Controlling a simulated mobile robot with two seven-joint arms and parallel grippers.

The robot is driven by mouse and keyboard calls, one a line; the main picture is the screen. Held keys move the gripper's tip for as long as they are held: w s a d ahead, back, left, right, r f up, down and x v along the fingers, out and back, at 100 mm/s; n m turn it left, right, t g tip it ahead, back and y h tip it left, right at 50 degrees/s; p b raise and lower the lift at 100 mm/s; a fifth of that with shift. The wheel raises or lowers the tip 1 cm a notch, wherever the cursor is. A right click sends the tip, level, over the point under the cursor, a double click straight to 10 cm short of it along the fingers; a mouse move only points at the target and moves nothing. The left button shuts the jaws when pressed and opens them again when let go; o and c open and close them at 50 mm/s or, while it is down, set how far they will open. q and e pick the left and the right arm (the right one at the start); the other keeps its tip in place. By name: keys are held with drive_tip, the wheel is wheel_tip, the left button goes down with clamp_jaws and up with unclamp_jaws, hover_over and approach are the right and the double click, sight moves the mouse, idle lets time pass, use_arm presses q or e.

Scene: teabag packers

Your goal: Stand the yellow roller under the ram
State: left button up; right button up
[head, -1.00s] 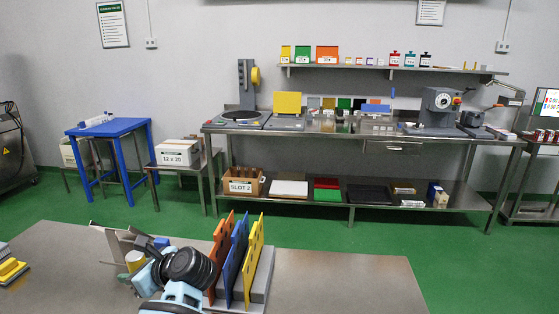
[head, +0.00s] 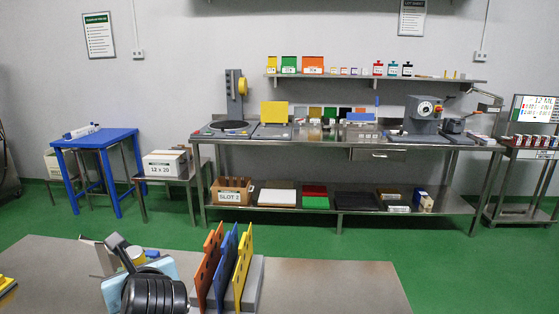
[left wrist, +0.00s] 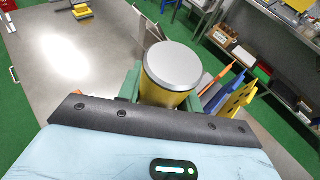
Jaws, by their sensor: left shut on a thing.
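The yellow roller (left wrist: 172,72), a cylinder with a pale grey top face, stands out between the green fingers of my left gripper (left wrist: 163,95) in the left wrist view. My left gripper is shut on it. In the head view the roller (head: 136,256) shows only in part behind my arm, above the near steel table (head: 330,285); the fingers there are mostly hidden. On the far bench a dark grey upright machine (head: 235,98) has a yellow wheel on its side. I cannot tell for sure whether it carries the ram. My right gripper is not in view.
A grey rack (head: 252,285) with orange, blue and yellow upright plates stands close to the right of my left arm. The near table's right part is clear. Green floor separates it from the far steel bench (head: 330,143). A blue table (head: 95,138) stands at the back left.

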use_arm(q)
drive_tip(key=s+d+r+m+t+h, duration=0.1)
drive_tip(key=s+d+m+t+h, duration=0.1)
drive_tip(key=s+d+m+h, duration=0.2)
drive_tip(key=shift+s+d+r, duration=0.35)
drive_tip(key=shift+s+d, duration=0.4)
drive_tip(key=shift+s, duration=0.2)
